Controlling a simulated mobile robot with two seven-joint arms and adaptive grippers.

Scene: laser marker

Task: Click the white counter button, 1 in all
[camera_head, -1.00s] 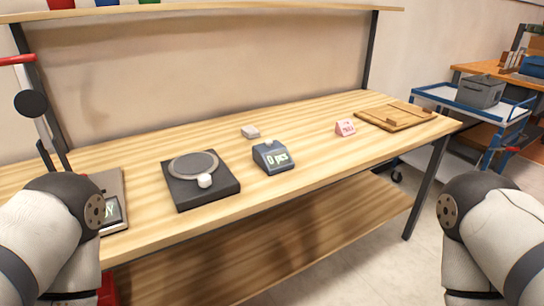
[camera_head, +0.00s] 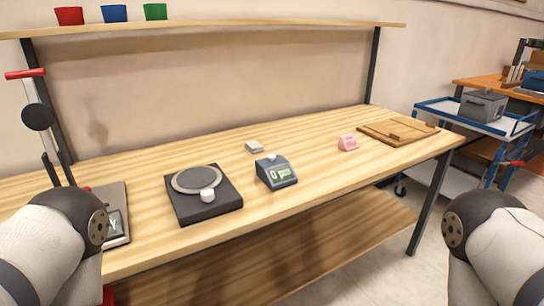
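A blue-grey counter (camera_head: 276,172) with a lit display reading 0 and blurred small letters stands on the wooden workbench (camera_head: 320,185), near the middle of the view. A small pale spot on its top (camera_head: 273,157) may be its white button; it is too small to be sure. My left and right arm links show at the lower left and lower right edges. Both grippers are outside the view, so their state is hidden.
Left of the counter is a black plate device (camera_head: 203,206) with a grey disc and a white knob (camera_head: 208,195). A small white block (camera_head: 254,146) lies behind the counter. A pink sign (camera_head: 348,142) and a wooden board (camera_head: 398,132) are to the right. Bench in front is clear.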

